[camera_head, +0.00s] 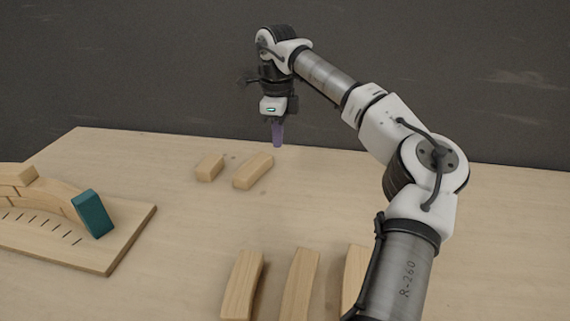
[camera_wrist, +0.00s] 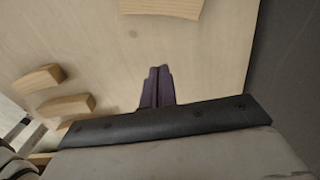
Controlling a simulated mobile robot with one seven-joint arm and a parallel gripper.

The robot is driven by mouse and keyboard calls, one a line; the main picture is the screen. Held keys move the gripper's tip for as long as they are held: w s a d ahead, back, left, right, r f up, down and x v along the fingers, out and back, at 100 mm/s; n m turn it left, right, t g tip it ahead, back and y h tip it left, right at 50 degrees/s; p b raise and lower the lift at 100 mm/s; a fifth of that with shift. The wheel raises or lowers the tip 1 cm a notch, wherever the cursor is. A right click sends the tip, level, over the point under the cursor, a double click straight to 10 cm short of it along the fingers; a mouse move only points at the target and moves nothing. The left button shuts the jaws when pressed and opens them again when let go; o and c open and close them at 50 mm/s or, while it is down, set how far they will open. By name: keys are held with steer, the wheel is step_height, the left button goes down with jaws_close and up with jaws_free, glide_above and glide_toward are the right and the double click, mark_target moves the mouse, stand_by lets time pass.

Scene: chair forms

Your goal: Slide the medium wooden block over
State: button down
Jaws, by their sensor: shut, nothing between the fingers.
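Two wooden blocks lie apart on the far middle of the table in the head view: a short one (camera_head: 209,168) and a longer one (camera_head: 253,171), which looks like the medium block. My gripper (camera_head: 277,143) points down above the table, to the right of and beyond the longer block, without touching it. Its purple fingers are together and empty, and they also show in the wrist view (camera_wrist: 158,72). The wrist view shows a block (camera_wrist: 162,8) at its top edge, partly cut off; I cannot tell which block it is.
A wooden board (camera_head: 118,252) at the left bears an arch of blocks with a teal block (camera_head: 93,214) at its end. The middle of the table is bare. A dark wall stands behind.

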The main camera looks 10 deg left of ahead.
mark_target(252, 168)
step_height(252, 168, down, 10)
steer(key=shift+s+a+r+p, duration=0.1)
steer(key=shift+r+p, duration=0.15)
steer(key=shift+p, duration=0.5)
steer(key=a+p, duration=0.1)
steer(key=a, duration=0.2)
steer(key=shift+a+f, duration=0.1)
steer(key=shift+f, duration=0.05)
steer(key=shift+a+f, duration=0.1)
steer(key=shift+a, duration=0.3)
steer(key=shift+a+p, duration=0.35)
steer(key=shift+a, duration=1.15)
steer(key=shift+d, duration=0.1)
